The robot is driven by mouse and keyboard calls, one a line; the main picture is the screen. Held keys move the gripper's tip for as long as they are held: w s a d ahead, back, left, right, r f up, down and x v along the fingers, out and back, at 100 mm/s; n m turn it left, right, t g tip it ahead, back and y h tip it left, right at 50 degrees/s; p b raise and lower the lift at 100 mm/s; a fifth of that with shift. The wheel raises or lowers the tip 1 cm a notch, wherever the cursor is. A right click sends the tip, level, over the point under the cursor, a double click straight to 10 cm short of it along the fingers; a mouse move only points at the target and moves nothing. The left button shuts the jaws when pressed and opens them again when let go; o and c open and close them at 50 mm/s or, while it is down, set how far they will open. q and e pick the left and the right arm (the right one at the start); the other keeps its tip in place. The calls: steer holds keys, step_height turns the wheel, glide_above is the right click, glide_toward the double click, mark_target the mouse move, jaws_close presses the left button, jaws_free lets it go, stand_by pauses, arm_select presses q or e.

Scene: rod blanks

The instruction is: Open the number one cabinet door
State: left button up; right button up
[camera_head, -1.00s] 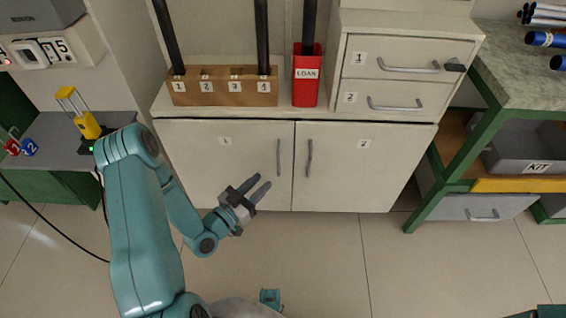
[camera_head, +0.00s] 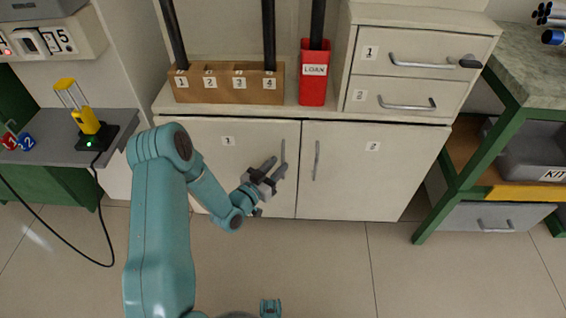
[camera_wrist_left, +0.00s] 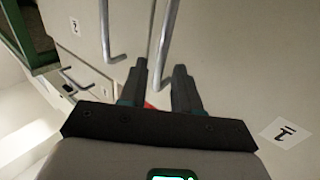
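The number one cabinet door (camera_head: 220,170) is the left white door under the counter, labelled 1, and it looks closed. Its vertical grey bar handle (camera_head: 283,153) is near its right edge; it also shows in the left wrist view (camera_wrist_left: 167,40). My left gripper (camera_head: 274,166) is open, its fingers just in front of the door at the handle's lower left. In the left wrist view the gripper (camera_wrist_left: 158,80) has a gap between its dark fingers, and the handle's near end lies ahead of that gap. Contact cannot be told. My right gripper is not in view.
The number two door (camera_head: 370,170) with its handle (camera_head: 317,160) is beside it. On the counter stand a wooden rod rack (camera_head: 225,91), a red LOAN bin (camera_head: 313,90) and a two-drawer unit (camera_head: 412,75). A green-framed bench (camera_head: 470,170) stands at right. The floor in front is clear.

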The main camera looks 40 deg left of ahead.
mark_target(283, 161)
arm_select(q)
steer(key=w, duration=0.3)
steer(key=shift+w+d, duration=0.1)
steer(key=shift+w, duration=0.2)
steer(key=shift+c, duration=0.3)
jaws_close()
steer(key=shift+s+b, duration=0.15)
steer(key=shift+b, duration=0.15)
